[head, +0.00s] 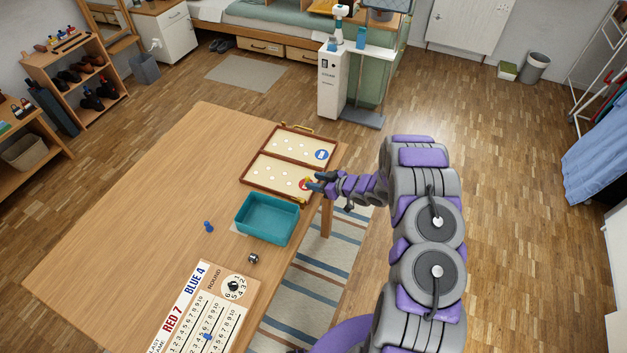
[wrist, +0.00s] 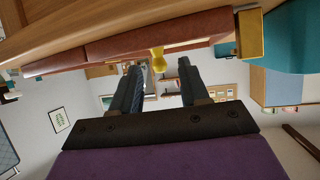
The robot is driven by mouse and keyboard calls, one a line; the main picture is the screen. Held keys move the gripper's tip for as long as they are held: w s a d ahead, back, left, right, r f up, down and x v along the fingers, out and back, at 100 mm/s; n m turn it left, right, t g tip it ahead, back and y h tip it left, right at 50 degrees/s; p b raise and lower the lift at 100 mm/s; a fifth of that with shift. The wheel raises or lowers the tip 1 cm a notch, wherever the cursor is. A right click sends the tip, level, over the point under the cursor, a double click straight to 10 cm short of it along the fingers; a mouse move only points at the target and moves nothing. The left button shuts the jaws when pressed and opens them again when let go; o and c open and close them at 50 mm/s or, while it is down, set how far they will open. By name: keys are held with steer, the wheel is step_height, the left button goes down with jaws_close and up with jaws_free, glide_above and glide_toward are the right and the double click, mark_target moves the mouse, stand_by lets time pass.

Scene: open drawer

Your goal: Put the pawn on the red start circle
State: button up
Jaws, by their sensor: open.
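A folding game board (head: 248,186) with a brown rim lies at the table's far right corner. Its red start circle (head: 304,184) is on the near half, partly covered by my gripper (head: 312,182). In the wrist view, which is upside down, a small yellow pawn (wrist: 158,61) shows at the board's edge, between the lines of my two open fingers (wrist: 158,72). It appears upright and just beyond the fingertips. I cannot tell whether its base is on the red circle. Nothing is visibly clamped in my gripper.
A teal tray (head: 245,220) stands just in front of the board. A blue pawn (head: 208,226), a dark die-like object (head: 253,258) and a scoreboard (head: 205,310) are on the wooden table (head: 130,210). The left of the table is clear.

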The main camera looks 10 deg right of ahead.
steer(key=p+v, duration=0.1)
steer(key=v, duration=0.9)
steer(key=w+d+r+m+h, duration=0.2)
steer(key=d+r+h, duration=0.6)
steer(key=d+r, duration=0.25)
steer(key=s+d+r+m+g+h, duration=0.1)
steer(key=s+r+m+g+h, duration=0.25)
steer(key=s+r, duration=0.55)
steer(key=s+a+r+m+g+y, duration=0.1)
steer(key=s+a+r, duration=0.3)
steer(key=s, duration=0.8)
steer(key=s+a+r+m+g, duration=0.1)
steer(key=s+a+r+g, duration=0.3)
steer(key=s+a, duration=0.5)
steer(key=s+a+r+m+g+y, duration=0.1)
steer(key=s+a+r, duration=0.3)
steer(key=s, duration=1.1)
steer(key=a+g, duration=0.1)
steer(key=a, duration=0.2)
steer(key=shift+r+g+y, duration=0.2)
steer(key=shift+g+y, duration=0.15)
